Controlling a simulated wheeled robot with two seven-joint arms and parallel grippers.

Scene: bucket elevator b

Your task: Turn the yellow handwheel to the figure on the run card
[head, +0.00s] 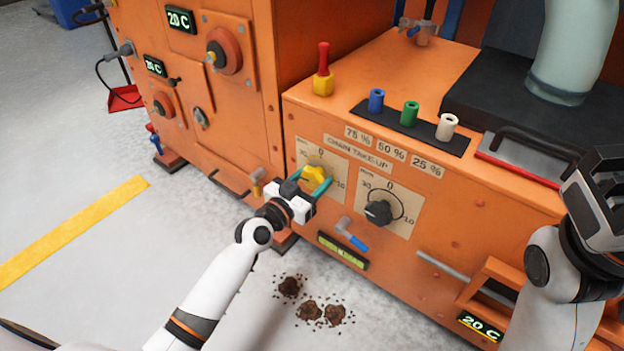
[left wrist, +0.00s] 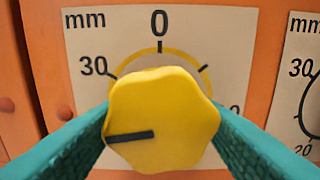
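The yellow handwheel (head: 314,173) sits on a cream dial plate (head: 304,150) on the orange machine's front. In the left wrist view the handwheel (left wrist: 165,110) is seen face-on. Its black pointer mark points left and slightly down, below the 30 label. The plate is marked mm, with 0 at the top and another figure partly hidden at right. My left gripper (head: 316,183) has its teal fingers on opposite sides of the handwheel, with no gap visible. My right gripper (head: 598,190) is at the right edge, away from the dials. I cannot make out a run card.
A black knob (head: 378,212) on a second dial plate is just right of the handwheel. A blue-handled valve (head: 352,236) and a level vial (head: 342,251) are below. Blue, green and white cylinders (head: 410,113) stand above. Dark debris (head: 310,308) lies on the floor.

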